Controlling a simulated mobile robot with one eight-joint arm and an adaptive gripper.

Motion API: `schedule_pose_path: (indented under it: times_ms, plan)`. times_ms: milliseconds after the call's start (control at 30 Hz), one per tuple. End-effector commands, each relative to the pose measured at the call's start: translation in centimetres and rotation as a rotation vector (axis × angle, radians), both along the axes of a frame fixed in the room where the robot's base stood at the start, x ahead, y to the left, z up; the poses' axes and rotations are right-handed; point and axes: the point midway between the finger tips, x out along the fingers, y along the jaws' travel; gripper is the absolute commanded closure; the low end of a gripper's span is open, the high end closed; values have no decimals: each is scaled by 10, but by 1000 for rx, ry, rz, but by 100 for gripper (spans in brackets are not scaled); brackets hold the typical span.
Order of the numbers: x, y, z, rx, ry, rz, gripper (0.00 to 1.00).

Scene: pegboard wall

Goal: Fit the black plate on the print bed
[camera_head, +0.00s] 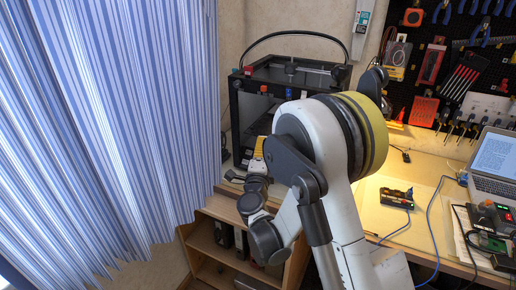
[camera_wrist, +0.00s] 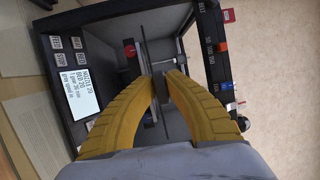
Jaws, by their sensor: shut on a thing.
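The 3D printer (camera_head: 236,100) is a black open-fronted frame on the bench at the back, left of my arm. In the wrist view its frame (camera_wrist: 60,25) appears turned sideways around my fingers, with a lit screen (camera_wrist: 74,88) on the left. My gripper (camera_wrist: 161,84) has two yellow curved fingers reaching into the printer opening. They are shut on a thin dark piece (camera_wrist: 158,92), seen nearly edge-on, which I take to be the black plate. In the head view the yellow fingers (camera_head: 258,148) show low at the printer's front. The print bed cannot be told apart clearly.
A blue striped curtain (camera_head: 110,120) hangs close on the left. A wooden shelf (camera_head: 215,235) stands below the printer. To the right the bench (camera_head: 425,185) carries a laptop (camera_head: 495,155), cables and small electronics; tools hang on the pegboard (camera_head: 455,50).

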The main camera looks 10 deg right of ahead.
Motion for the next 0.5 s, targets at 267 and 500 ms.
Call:
schedule_pose_path:
  times_ms: [267, 500]
  plan:
    - [25, -19, 0, -1, 0, -1, 100]
    - [47, -34, -1, 0, 1, -1, 100]
